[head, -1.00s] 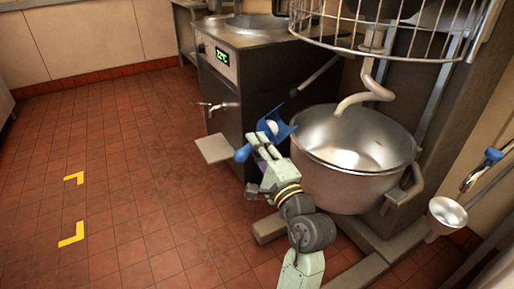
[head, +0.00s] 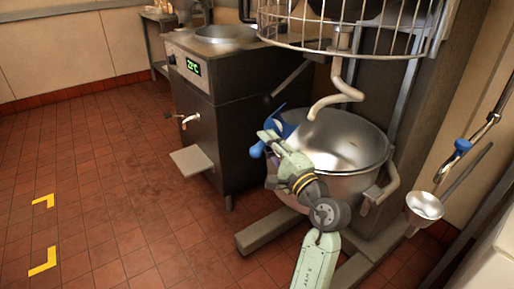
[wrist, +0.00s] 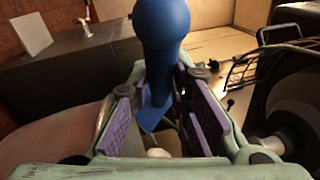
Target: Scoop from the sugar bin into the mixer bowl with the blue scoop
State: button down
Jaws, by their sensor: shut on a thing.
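My gripper (head: 272,146) is shut on the handle of the blue scoop (head: 286,122), at the left rim of the mixer bowl (head: 345,150). The wrist view also shows the blue scoop (wrist: 162,25), its handle between my purple-padded fingers (wrist: 160,105). A little white shows beyond the fingers in the wrist view; I cannot tell whether it is sugar. The steel mixer bowl looks empty where its inside shows. The hook (head: 338,92) hangs above and into it. No sugar bin can be made out.
A wire guard (head: 350,45) stands above the bowl. A steel kettle unit (head: 215,110) with a tap and small shelf (head: 193,161) is at the left. A metal funnel-like cup (head: 424,206) is at the right.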

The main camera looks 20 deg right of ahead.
jog(key=d+m+t+b, duration=0.1)
jog(key=b, duration=0.2)
jog(key=d+f+m+t+b, duration=0.1)
jog(key=t+b, duration=0.1)
jog(key=b, duration=0.2)
jog(key=w+d+f+m+t+h+b, duration=0.1)
jog(key=m+t+b, duration=0.1)
jog(key=b, duration=0.2)
jog(key=shift+d+r+m+b, duration=0.1)
jog(key=shift+m+b, duration=0.2)
jog(key=shift+b, duration=0.1)
jog(key=shift+r, duration=0.1)
dwell(0.6)
jog(key=n+p, duration=0.1)
jog(key=p, duration=0.2)
jog(key=n+g+p, duration=0.1)
jog(key=p, duration=0.2)
jog(key=shift+s+r, duration=0.15)
jog(key=shift+r, duration=0.25)
